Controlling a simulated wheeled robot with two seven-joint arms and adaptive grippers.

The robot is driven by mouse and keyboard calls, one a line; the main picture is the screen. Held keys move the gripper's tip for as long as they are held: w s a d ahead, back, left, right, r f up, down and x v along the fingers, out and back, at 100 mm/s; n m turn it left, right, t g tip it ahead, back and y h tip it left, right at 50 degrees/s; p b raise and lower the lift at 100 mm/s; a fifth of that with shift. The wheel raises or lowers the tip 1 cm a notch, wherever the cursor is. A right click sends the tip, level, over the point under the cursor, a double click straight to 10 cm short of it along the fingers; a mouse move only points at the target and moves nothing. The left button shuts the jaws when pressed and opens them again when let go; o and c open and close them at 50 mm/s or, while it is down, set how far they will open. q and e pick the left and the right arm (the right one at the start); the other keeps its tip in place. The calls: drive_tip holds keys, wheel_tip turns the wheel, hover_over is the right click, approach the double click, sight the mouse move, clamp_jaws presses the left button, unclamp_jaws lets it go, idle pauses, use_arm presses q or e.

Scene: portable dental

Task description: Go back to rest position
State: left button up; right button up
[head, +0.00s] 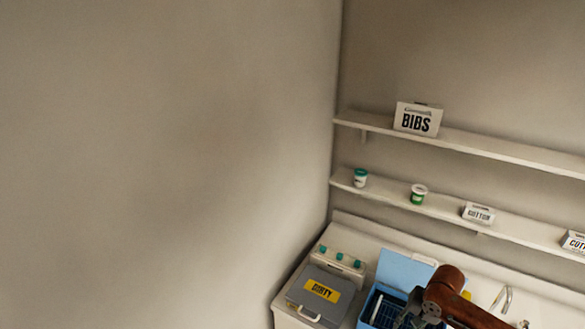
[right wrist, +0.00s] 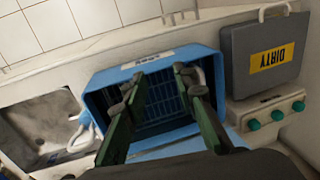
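My right gripper (right wrist: 157,82) has its two dark green fingers spread apart, with nothing visible between them. In the right wrist view it hangs over a blue box (right wrist: 205,70) with a slatted dark blue inside. In the head view, my right arm and gripper (head: 412,314) come in at the bottom right, in front of the same blue box with its lid raised (head: 403,270). The gripper covers part of the box, and its fingertips are hard to make out there. My left gripper is in neither view.
A grey case labelled DIRTY (head: 317,293) stands left of the box, with teal knobs behind it. A sink (right wrist: 45,125) and tap (head: 505,298) lie on the other side. Two wall shelves hold a BIBS box (head: 418,119), two small tubs and cotton boxes (head: 478,213). The left wall is bare.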

drive_tip(key=s+a+f+n+t+y, duration=0.2)
drive_tip(key=s+a+f+n, duration=0.5)
drive_tip(key=s+a+f, duration=0.4)
drive_tip(key=s+d+f+h, duration=0.1)
drive_tip(key=s+d+h, duration=0.1)
drive_tip(key=s+d, duration=0.45)
drive_tip(key=s+d+f+h, duration=0.1)
drive_tip(key=s+d+h, duration=0.25)
drive_tip(key=s, duration=0.65)
wheel_tip(320, 180, down, 39)
drive_tip(key=s+y+b, duration=0.1)
drive_tip(key=s+b, duration=0.1)
drive_tip(key=b, duration=0.7)
use_arm(q)
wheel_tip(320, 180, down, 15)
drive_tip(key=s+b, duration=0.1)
drive_tip(key=b, duration=0.5)
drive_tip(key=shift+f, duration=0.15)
use_arm(e)
drive_tip(key=s+f+g, duration=0.1)
drive_tip(key=s+f, duration=0.8)
drive_tip(key=f, duration=0.3)
drive_tip(key=s+f+g, duration=0.1)
drive_tip(key=s+f, duration=0.9)
drive_tip(key=f, duration=0.2)
drive_tip(key=shift+a+n, duration=0.25)
drive_tip(key=shift+n, duration=0.05)
